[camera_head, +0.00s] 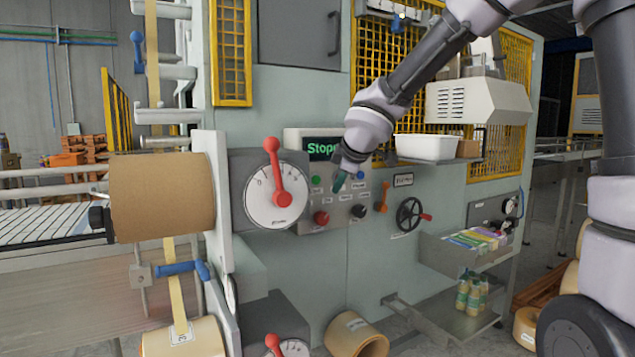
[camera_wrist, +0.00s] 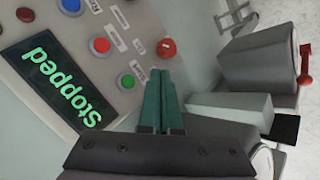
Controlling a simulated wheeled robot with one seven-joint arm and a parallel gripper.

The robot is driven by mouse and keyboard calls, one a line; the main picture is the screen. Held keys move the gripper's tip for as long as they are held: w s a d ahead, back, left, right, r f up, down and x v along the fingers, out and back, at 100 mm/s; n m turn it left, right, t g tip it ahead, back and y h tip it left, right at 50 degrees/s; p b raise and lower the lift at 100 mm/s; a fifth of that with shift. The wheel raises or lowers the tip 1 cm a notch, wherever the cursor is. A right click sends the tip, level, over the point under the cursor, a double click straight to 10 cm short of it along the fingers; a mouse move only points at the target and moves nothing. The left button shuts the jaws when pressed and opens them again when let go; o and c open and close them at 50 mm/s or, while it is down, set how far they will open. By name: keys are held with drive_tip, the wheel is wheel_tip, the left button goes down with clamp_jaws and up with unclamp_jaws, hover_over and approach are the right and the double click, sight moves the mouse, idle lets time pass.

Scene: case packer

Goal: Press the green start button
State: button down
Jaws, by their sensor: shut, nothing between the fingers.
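The green button (camera_head: 316,181) is on the left of the control panel, below a display reading "Stopped" (camera_wrist: 57,88). It also shows uncovered in the wrist view (camera_wrist: 127,81), just left of my fingertips. My gripper (camera_head: 338,186) is in front of the panel, right of the green button in the head view. Its two dark green fingers (camera_wrist: 161,75) are together with nothing between them. The wrist view shows no finger over the green button. I cannot tell how far the fingertips are from the panel face.
A red button (camera_wrist: 102,46) and a blue button (camera_wrist: 71,6) are in line with the green one. A red mushroom button (camera_head: 321,217) and a black knob (camera_head: 358,211) sit lower. A red-handled dial (camera_head: 275,195) stands left; a white bin (camera_head: 427,148) is at right.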

drive_tip(key=w+a, duration=0.1)
drive_tip(key=w, duration=0.1)
drive_tip(key=w+a, duration=0.1)
drive_tip(key=w, duration=0.1)
drive_tip(key=w+a, duration=0.2)
drive_tip(key=shift+w+a, duration=0.1)
idle(2.0)
drive_tip(key=shift+w+a, duration=0.15)
drive_tip(key=shift+w, duration=0.1)
drive_tip(key=shift+w+a, duration=0.25)
drive_tip(key=shift+w, duration=0.1)
idle(0.8)
idle(0.3)
drive_tip(key=shift+s+d, duration=0.5)
drive_tip(key=shift+s, duration=0.2)
drive_tip(key=shift+s+d, duration=0.7)
drive_tip(key=shift+s, duration=0.35)
drive_tip(key=shift+s+d, duration=0.7)
drive_tip(key=shift+s, duration=0.35)
